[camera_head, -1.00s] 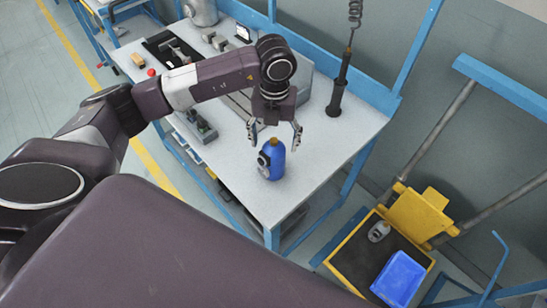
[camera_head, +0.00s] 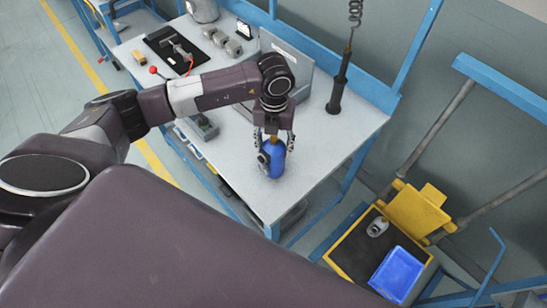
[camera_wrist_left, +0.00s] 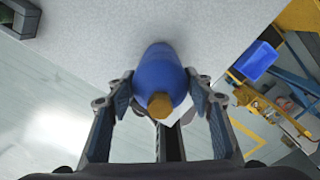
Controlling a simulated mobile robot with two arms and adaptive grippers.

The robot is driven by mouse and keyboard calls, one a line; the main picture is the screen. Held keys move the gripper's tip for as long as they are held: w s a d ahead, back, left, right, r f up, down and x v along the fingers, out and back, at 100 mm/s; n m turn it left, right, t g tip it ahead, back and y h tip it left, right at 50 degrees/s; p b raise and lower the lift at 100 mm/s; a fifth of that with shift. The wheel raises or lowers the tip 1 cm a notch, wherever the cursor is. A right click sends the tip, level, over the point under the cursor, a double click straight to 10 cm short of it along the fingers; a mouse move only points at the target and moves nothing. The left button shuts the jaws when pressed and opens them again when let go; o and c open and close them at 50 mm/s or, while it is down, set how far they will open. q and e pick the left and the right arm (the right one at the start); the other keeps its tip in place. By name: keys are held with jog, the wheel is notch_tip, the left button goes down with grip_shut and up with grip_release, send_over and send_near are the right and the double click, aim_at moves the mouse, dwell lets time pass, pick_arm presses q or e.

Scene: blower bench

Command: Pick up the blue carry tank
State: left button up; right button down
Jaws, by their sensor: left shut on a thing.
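The blue carry tank (camera_head: 275,160) stands upright on the light bench top near its front corner. In the left wrist view the tank (camera_wrist_left: 160,72) sits between the two fingers, with its brass-coloured cap (camera_wrist_left: 160,104) facing the camera. My left gripper (camera_head: 275,143) points down over the tank and is shut on its sides. It also shows in the left wrist view (camera_wrist_left: 160,95). The tank's base appears to rest on the bench. My right gripper is not in view.
The bench top (camera_head: 325,150) is clear right of the tank. A black hanging tool (camera_head: 340,85) stands behind. A black tray (camera_head: 175,45) lies at the back left. A yellow-edged cart with a blue bin (camera_head: 396,274) stands at lower right.

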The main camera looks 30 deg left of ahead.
pick_arm(q)
grip_shut()
jog(key=shift+r, duration=0.1)
jog(key=shift+r, duration=0.1)
